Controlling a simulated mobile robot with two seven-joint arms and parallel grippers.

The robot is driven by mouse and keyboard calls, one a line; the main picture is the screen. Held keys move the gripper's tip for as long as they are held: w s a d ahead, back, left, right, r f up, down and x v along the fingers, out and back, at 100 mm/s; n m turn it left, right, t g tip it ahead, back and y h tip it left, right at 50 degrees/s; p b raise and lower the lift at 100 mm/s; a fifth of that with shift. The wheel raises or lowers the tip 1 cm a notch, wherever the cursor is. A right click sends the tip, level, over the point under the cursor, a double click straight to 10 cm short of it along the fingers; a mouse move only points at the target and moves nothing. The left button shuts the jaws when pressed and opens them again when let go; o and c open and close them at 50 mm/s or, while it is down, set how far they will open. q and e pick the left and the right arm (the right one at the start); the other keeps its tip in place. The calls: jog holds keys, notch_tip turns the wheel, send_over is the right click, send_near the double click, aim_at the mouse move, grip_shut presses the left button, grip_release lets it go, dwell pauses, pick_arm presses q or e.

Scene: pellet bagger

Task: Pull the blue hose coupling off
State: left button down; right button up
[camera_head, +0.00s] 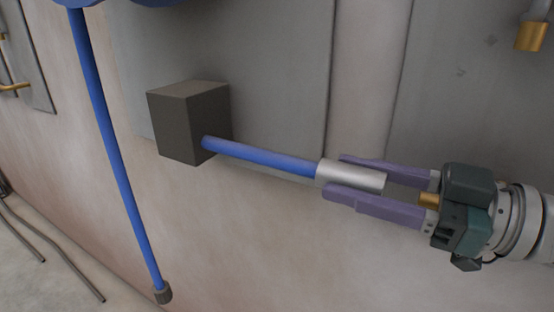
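A blue hose (265,157) runs right from a dark grey box (178,125) on the wall. It ends in a silver cylindrical coupling (350,176). My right gripper (340,178) reaches in from the right, and its two purple fingers lie on either side of the coupling and appear closed on it. A short brass piece (429,200) shows between the fingers near the palm, with a visible gap between it and the coupling's right end. What the brass piece joins is hidden by the gripper. My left gripper is not in view.
A second blue hose (112,150) hangs at the left, with a grey end (163,295) at the bottom. Thin grey pipes (62,255) lie at the lower left. The wall below my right gripper is clear.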

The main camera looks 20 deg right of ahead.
jog(key=shift+o, duration=1.6)
jog(key=v, duration=1)
jog(key=shift+p, duration=0.4)
jog(key=shift+r, duration=0.1)
